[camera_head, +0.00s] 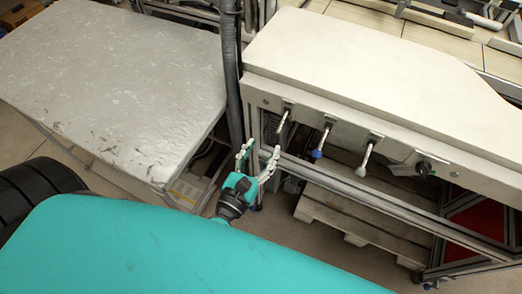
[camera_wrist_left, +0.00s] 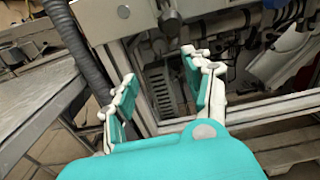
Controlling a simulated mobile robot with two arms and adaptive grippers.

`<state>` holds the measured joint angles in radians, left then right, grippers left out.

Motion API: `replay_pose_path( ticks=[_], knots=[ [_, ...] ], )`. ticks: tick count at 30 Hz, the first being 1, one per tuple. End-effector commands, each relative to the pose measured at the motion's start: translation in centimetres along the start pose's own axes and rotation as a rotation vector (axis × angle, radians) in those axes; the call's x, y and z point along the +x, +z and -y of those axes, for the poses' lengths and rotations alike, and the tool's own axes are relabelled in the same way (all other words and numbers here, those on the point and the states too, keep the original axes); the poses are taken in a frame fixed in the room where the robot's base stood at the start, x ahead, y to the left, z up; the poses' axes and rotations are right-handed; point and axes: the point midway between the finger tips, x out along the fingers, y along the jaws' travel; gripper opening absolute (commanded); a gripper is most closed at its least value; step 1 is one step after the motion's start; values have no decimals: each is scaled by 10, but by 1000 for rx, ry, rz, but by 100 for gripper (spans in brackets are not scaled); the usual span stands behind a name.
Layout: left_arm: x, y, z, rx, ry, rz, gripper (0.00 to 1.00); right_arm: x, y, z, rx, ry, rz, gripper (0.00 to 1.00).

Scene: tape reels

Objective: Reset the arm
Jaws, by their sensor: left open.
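My left gripper (camera_head: 258,162) shows in the head view below the front edge of the white-topped bench, in front of the gap between the two tables. Its two pale fingers with teal pads are spread apart and hold nothing. The left wrist view shows the same open fingers (camera_wrist_left: 158,88), with the bench's metal frame and dark hose beyond them. My right gripper is not in either view.
A worn grey table (camera_head: 120,85) stands at the left. The white bench (camera_head: 370,70) has several small levers along its front. A thick dark hose (camera_head: 231,75) runs between them. A wooden pallet (camera_head: 360,222) lies under the bench. A black tyre (camera_head: 40,188) is at the lower left.

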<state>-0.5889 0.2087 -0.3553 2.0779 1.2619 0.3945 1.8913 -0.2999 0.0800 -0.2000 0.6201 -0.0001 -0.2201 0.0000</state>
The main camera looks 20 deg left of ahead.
Motion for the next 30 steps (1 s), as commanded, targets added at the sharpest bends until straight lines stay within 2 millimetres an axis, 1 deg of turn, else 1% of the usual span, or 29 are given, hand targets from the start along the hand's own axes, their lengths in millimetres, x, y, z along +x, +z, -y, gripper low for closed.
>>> replay_pose_path(
  ticks=[12,14,16,17,20,21,23,24,26,27,29,30],
  knots=[
    [0,-2,0,10,-2,-3,51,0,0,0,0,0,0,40],
    [1,-9,1,54,-9,-14,51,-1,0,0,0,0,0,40],
    [2,-30,3,177,-31,-45,51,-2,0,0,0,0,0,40],
    [2,-43,4,257,-47,-63,51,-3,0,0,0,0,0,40],
    [-3,-105,8,620,-142,-147,51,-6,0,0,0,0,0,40],
    [-7,-135,8,786,-198,-184,51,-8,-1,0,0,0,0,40],
    [-18,-180,7,1033,-299,-237,51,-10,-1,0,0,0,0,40],
    [-27,-209,5,1190,-376,-267,51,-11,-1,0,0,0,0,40],
    [-45,-251,0,1413,-505,-305,51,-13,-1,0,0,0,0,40],
    [-59,-279,-3,1552,-601,-324,51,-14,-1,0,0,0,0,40],
    [-83,-317,-10,1748,-762,-339,51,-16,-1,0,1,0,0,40],
    [-102,-341,-16,1869,-880,-341,51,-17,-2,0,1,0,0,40]
  ],
)
